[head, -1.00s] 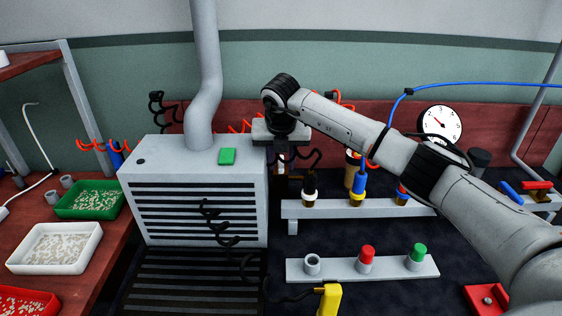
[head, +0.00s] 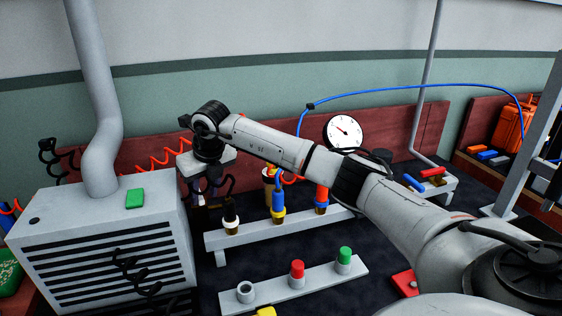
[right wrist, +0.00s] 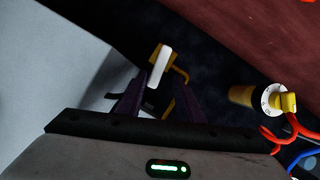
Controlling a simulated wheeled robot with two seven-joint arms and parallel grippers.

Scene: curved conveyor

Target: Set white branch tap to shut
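The white branch tap shows in the right wrist view as a white lever handle (right wrist: 161,64) on a brass-yellow body (right wrist: 181,74), just beyond my right fingertips. My right gripper (right wrist: 159,86) has two dark purple fingers spread apart. The lower end of the white handle lies near the gap between them; I cannot tell if either finger touches it. In the head view, my right gripper (head: 207,178) points down beside the right edge of the grey vented box, and its fingertips and the tap are mostly hidden there. My left gripper is not in view.
The grey vented box (head: 100,225) stands close left of my right gripper. A rack (head: 228,240) with several coloured plugs stands to its right. A brass fitting with a white dial (right wrist: 271,97) and red and blue hoses (right wrist: 300,133) lie to the right in the wrist view.

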